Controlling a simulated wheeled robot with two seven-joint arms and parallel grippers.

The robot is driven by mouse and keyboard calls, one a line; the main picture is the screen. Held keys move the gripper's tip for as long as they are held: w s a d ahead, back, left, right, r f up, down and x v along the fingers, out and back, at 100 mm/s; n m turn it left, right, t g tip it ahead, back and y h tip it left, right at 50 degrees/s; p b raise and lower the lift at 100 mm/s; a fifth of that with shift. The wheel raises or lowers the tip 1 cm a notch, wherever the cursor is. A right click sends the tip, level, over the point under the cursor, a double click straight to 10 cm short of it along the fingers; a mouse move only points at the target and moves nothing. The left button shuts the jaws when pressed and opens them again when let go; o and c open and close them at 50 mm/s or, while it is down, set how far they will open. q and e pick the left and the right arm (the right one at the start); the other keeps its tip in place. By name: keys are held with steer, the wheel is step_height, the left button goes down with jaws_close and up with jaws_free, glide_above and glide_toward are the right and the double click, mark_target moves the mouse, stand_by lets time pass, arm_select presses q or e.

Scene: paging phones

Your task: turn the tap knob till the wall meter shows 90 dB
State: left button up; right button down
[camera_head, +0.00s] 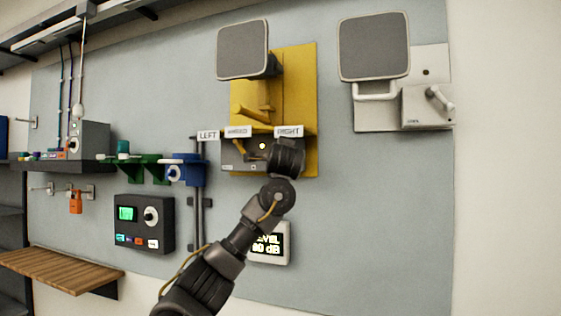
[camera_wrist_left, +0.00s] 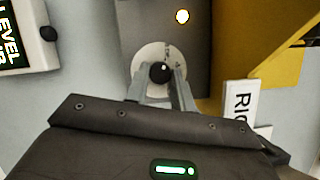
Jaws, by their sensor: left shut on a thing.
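The tap knob (camera_wrist_left: 160,72) is a small dark knob on a white round dial (camera_wrist_left: 149,57) fixed to a grey box (camera_wrist_left: 189,35) with a lit yellowish lamp. My left gripper (camera_wrist_left: 160,84) has its two grey fingers closed on either side of the knob. In the head view my left gripper (camera_head: 262,157) is at the grey box under the yellow panel and hides the knob. The wall meter (camera_head: 283,243) is a white-framed black display reading "LEVEL" and a dB value. My arm partly covers it, and its first digit is unclear. My right gripper is not in view.
The yellow panel (camera_head: 298,80) has a ledge with labels, including LEFT (camera_head: 208,134) and RIGHT (camera_head: 289,131). Two grey speakers (camera_head: 243,50) (camera_head: 374,46) jut out above. A dark box with a green screen (camera_head: 127,213) and a wooden shelf (camera_head: 60,268) are at left.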

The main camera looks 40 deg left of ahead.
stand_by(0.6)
arm_select(q)
steer(key=o, duration=1)
